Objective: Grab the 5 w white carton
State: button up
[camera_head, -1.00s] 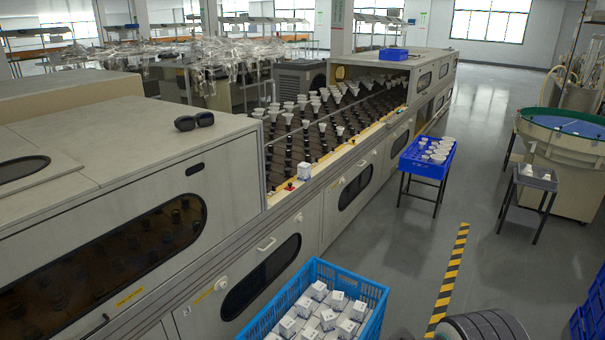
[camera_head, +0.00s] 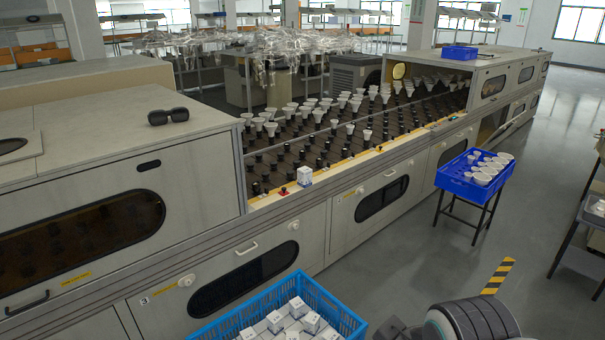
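A small white carton (camera_head: 304,176) stands upright on the yellow-edged front ledge of the long burn-in machine, near the middle of the view. Several more white cartons (camera_head: 275,321) lie in a blue crate (camera_head: 337,312) at the bottom centre; the frame's lower edge cuts the crate off. The print on the cartons is too small to read, so I cannot tell which is marked 5 W. Part of my arm shows at the bottom right, to the right of the crate. My gripper's fingers are not in view.
The machine (camera_head: 338,240) runs from front left to back right. A red button (camera_head: 283,191) sits left of the ledge carton. A blue tray (camera_head: 452,184) of white bulbs stands on a right-hand stand. Grey floor lies open beyond it.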

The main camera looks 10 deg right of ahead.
aim_at(304, 173)
jog(key=i+l+u, duration=0.1)
jog(key=l, duration=0.3)
jog(key=i+l+u, duration=0.1)
jog(key=i+l, duration=0.15)
jog(key=l, duration=0.15)
jog(key=i+l+u, duration=0.15)
jog(key=l, duration=0.25)
jog(key=i+l+u, duration=0.1)
jog(key=l, duration=0.35)
jog(key=i+l+u, duration=0.1)
jog(key=l, duration=0.3)
jog(key=i+l+u, duration=0.15)
jog(key=i+l, duration=0.15)
jog(key=i+l+u, duration=0.15)
jog(key=i+l, duration=0.15)
jog(key=l, duration=0.15)
jog(key=i+l+u, duration=0.15)
jog(key=i+l, duration=0.15)
jog(key=i+l+u, duration=0.1)
jog(key=i+l, duration=0.15)
jog(key=l, duration=0.3)
